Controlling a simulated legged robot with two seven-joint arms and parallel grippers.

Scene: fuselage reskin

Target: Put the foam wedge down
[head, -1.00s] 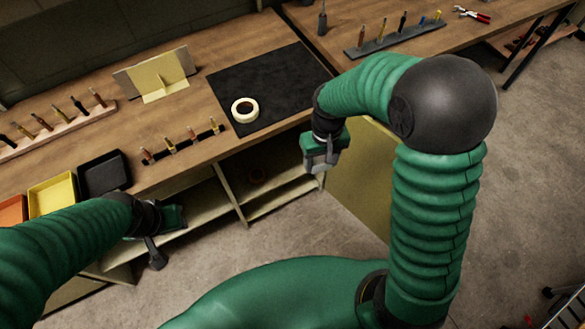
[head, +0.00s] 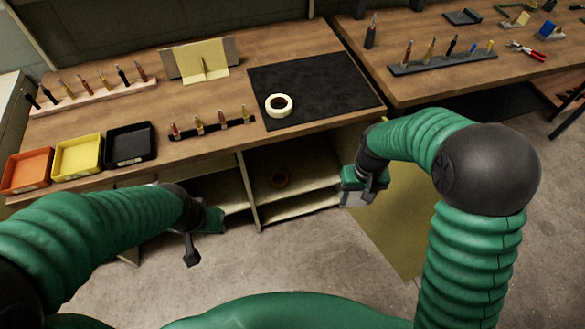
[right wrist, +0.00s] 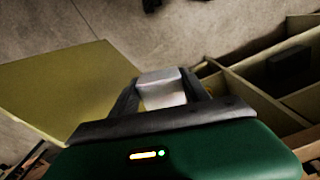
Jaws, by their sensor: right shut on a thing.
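My right gripper (head: 357,197) is shut on a pale grey block, the foam wedge (right wrist: 163,90). The right wrist view shows the block between the two dark fingers. In the head view the block shows only as a small pale patch below the gripper, in front of the bench's open shelves. It is held in the air, and its full shape is partly hidden by the fingers. My left gripper (head: 192,246) hangs in front of the bench at the left. Its dark fingers point down, and their gap cannot be made out.
The wooden bench (head: 215,153) holds a black mat (head: 325,82) with a tape roll (head: 279,105), orange (head: 27,170), yellow (head: 78,156) and black trays (head: 130,145), and tool racks. An olive panel (head: 400,225) stands beside my right gripper. Mat space right of the tape is clear.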

